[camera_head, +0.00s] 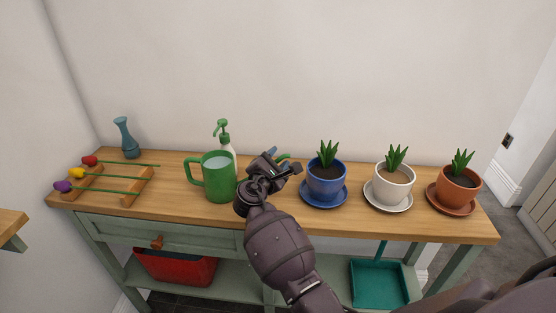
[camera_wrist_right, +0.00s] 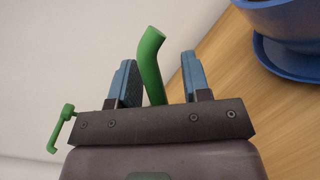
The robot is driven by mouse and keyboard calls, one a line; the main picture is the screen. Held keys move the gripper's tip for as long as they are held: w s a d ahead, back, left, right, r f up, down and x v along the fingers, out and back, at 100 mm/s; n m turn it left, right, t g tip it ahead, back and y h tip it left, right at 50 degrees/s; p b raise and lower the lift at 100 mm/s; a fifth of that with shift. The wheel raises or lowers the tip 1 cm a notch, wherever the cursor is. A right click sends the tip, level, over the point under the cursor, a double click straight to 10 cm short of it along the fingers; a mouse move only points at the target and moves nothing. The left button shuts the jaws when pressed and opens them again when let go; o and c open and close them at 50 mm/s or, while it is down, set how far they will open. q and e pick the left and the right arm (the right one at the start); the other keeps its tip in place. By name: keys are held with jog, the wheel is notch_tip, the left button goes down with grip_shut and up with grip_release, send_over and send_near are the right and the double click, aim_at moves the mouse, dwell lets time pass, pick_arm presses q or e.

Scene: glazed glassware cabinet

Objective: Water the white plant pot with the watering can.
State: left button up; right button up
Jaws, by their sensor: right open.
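The green watering can (camera_head: 219,180) stands upright on the wooden table top, its handle on the left and its inside pale. My right gripper (camera_head: 282,162) is just right of the can and hides most of its spout. In the wrist view the green spout (camera_wrist_right: 150,62) rises between the two open fingers of my right gripper (camera_wrist_right: 160,82). The white plant pot (camera_head: 393,187) stands right of the gripper on a white saucer (camera_head: 388,207), with a green plant in it. My left gripper is not in view.
A blue pot (camera_head: 326,181) stands close to the right of my gripper, between it and the white pot. A terracotta pot (camera_head: 459,190) is at the far right. A pump bottle (camera_head: 223,133) stands behind the can. A flower rack (camera_head: 110,185) and blue vase (camera_head: 125,138) are left.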

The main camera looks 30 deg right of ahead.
jog(key=shift+a, duration=0.1)
jog(key=shift+c, duration=0.2)
grip_shut()
jog(key=shift+s, duration=0.1)
